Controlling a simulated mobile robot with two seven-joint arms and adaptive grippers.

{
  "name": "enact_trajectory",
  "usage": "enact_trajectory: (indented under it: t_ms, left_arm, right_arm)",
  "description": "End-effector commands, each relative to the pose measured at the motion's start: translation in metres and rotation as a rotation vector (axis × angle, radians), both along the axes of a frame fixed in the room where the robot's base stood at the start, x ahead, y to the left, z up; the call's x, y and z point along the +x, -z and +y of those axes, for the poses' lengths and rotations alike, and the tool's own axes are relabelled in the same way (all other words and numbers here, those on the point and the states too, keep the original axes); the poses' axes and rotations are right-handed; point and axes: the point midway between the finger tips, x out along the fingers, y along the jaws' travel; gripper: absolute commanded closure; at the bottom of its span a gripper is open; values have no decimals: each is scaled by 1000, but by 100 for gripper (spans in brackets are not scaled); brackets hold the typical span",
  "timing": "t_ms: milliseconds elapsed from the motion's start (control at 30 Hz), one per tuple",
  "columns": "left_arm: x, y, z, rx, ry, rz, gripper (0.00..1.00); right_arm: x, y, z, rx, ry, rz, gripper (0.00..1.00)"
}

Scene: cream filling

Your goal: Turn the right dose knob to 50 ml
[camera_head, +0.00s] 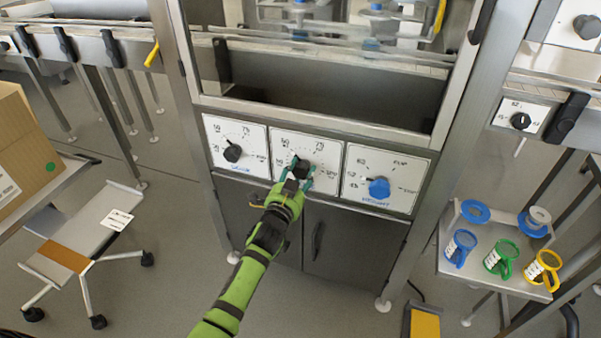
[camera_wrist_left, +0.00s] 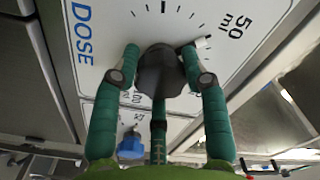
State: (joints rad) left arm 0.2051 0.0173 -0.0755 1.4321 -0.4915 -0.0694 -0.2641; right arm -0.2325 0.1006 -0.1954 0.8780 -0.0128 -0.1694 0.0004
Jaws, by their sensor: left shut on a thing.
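The right dose knob (camera_head: 303,168) is the black knob on the middle white dial plate (camera_head: 320,144) of the machine front. My left gripper (camera_head: 301,177), on a green arm, is shut on this knob. In the left wrist view two teal fingers flank the black knob (camera_wrist_left: 162,72) from both sides. A white pointer tip (camera_wrist_left: 203,42) sticks out of the knob towards the printed "50 ml" label (camera_wrist_left: 240,25); exact alignment is hard to tell. The fingers hide part of the dial. My right gripper is not in view.
A left dial with a black knob (camera_head: 232,153) and a right dial with a blue knob (camera_head: 379,187) flank the middle one. Cabinet doors (camera_head: 340,245) lie below.

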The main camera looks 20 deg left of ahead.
Motion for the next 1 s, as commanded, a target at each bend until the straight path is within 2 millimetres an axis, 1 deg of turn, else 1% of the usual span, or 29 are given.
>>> enact_trajectory:
  t_ms: [33,133,167,200,533,667,767,1000]
  left_arm:
    - [-2,9,6,3,-13,21,88]
    - [-2,9,7,3,-13,21,88]
    - [-2,9,7,3,-14,22,48]
    - [-2,9,7,3,-13,21,32]
    - [-1,4,3,-1,-6,9,32]
    - [-9,4,3,0,-6,10,32]
    - [-23,4,4,0,-6,10,32]
    - [-74,5,7,-1,-8,13,32]
  right_arm:
    - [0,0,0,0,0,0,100]
    - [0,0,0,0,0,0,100]
    - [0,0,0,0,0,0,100]
    - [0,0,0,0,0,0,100]
    - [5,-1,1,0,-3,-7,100]
    - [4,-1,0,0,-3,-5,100]
    - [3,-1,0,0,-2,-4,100]
    - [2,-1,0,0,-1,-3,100]
